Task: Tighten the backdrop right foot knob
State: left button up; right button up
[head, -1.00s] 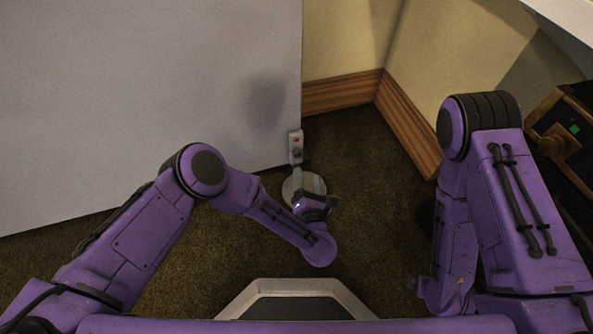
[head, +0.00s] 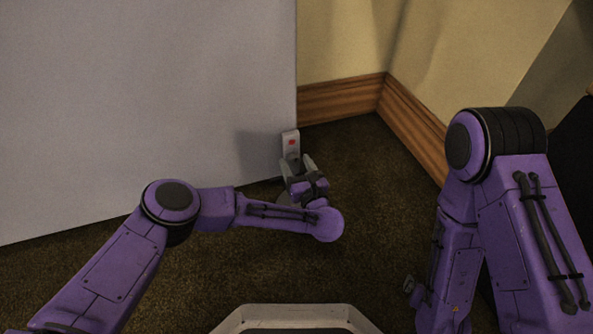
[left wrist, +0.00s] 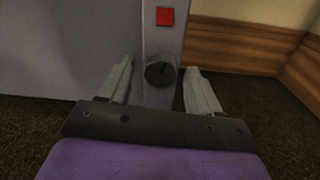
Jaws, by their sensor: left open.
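The grey backdrop (head: 150,100) stands upright on the left. At its lower right corner is the right foot's upright bracket (head: 290,140), which carries a red square mark (left wrist: 165,16). A dark round knob (left wrist: 160,74) with a slot line sits on the bracket below the red mark. My left gripper (head: 297,165) is at the foot. In the left wrist view its two grey fingers (left wrist: 157,85) are open, one on each side of the knob, with gaps and no contact visible. In the head view the gripper hides the knob.
A wooden baseboard (head: 340,102) and tan wall close off the corner behind. Carpet right of the foot is clear.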

pick_arm(q)
jog(key=shift+w+r, duration=0.1)
jog(key=shift+w, duration=0.05)
pick_arm(e)
jog(key=shift+w, duration=0.1)
pick_arm(q)
jog(key=c, duration=1)
jog(key=shift+c, duration=0.2)
pick_arm(e)
jog(key=shift+r, duration=0.1)
